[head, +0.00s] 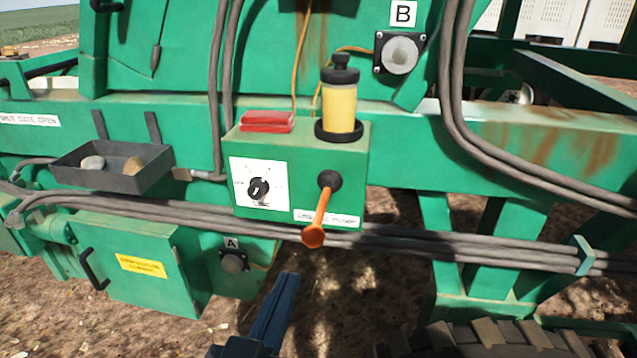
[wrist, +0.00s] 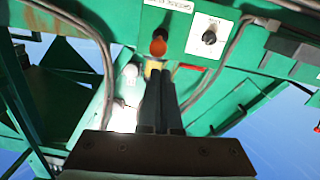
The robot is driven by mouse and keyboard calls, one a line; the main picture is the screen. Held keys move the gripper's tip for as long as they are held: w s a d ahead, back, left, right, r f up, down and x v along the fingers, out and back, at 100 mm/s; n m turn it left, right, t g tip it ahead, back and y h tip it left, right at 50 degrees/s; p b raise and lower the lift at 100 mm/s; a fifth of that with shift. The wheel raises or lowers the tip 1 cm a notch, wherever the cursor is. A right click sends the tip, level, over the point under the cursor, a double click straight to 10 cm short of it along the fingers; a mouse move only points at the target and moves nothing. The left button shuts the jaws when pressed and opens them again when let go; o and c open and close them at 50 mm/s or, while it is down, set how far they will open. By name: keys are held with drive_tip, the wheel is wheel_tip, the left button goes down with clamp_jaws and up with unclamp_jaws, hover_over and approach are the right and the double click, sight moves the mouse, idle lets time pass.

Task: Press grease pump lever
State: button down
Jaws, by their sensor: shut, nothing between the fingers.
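The grease pump lever (head: 319,214) is an orange rod with a round knob, slanting down from a black pivot on the green pump box (head: 350,165). Its orange knob also shows in the wrist view (wrist: 158,47), just beyond my fingertips. A clear cylinder of yellow grease (head: 341,100) with a black cap stands on the box. My gripper (head: 289,279) is shut and empty, below and slightly left of the knob, with a visible gap in the head view. In the wrist view the fingers (wrist: 161,75) point toward the knob and cover part of the grease cylinder.
A dial panel (head: 259,186) is left of the lever. Grey hoses (head: 400,242) run across just behind and below the knob. A black tray with stones (head: 113,168) is at the left. Sensors A (head: 233,261) and B (head: 399,54) are on the frame. Open ground lies below.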

drive_tip(key=d+r+m+g+y+p, duration=0.2)
drive_tip(key=r+p, duration=0.9)
drive_tip(key=p, duration=0.9)
drive_tip(key=shift+w+d+m+g, duration=0.3)
drive_tip(key=shift+d+g, duration=0.35)
drive_tip(key=shift+g, duration=0.45)
drive_tip(key=shift+w+f, duration=0.1)
drive_tip(key=shift+f, duration=0.05)
drive_tip(key=p, duration=0.4)
hover_over(317, 225)
drive_tip(key=s, duration=0.3)
wheel_tip(317, 225, down, 4)
wheel_tip(317, 225, down, 4)
drive_tip(key=shift+w+a+r+p, duration=0.1)
drive_tip(key=shift+a+p, duration=0.05)
drive_tip(key=shift+p, duration=0.15)
drive_tip(key=shift+f+b, duration=0.25)
drive_tip(key=shift+b, duration=0.05)
